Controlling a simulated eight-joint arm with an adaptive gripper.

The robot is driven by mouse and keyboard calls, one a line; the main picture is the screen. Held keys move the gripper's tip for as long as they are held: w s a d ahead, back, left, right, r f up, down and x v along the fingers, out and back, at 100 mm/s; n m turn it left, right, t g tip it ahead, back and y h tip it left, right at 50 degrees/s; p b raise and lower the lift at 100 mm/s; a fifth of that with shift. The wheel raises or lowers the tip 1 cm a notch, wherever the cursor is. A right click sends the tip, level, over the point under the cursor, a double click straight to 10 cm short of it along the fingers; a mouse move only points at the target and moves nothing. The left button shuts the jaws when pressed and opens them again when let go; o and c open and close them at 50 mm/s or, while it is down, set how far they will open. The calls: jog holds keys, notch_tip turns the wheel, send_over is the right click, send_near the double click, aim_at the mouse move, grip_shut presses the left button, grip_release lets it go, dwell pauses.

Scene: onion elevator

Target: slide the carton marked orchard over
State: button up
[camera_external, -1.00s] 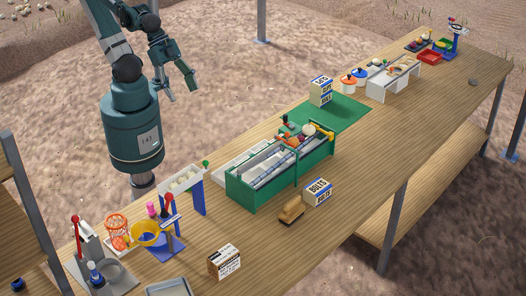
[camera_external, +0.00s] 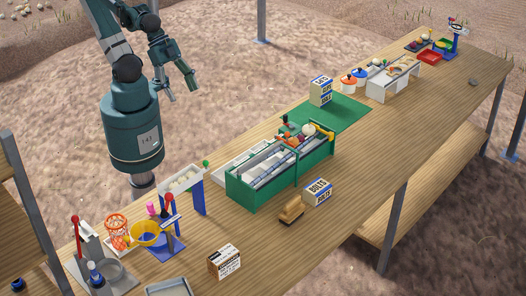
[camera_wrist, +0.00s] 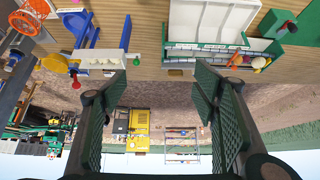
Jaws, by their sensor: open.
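A brown carton (camera_external: 224,262) with a white printed label stands at the near end of the bench. Its lettering is too small to read, so I cannot tell whether it says orchard. A white carton with blue bands (camera_external: 318,192), lettered BOLTS, stands beside a small tan toy-like block (camera_external: 292,210). A similar white and blue carton (camera_external: 320,91) stands at the green mat; its lettering is unclear. My gripper (camera_external: 183,88) is open and empty, high beyond the bench's far-left edge. In the wrist view, its fingers (camera_wrist: 158,88) are spread apart with no carton between them.
A green-sided conveyor (camera_external: 268,172) stands mid-bench. A blue-legged white trough (camera_external: 182,180), yellow funnel (camera_external: 146,233) and orange basket (camera_external: 117,226) crowd the near left. A metal tray (camera_external: 168,288) lies left of the brown carton. The bench's right front (camera_external: 380,160) is clear.

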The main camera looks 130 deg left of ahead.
jog(key=shift+c, duration=0.4)
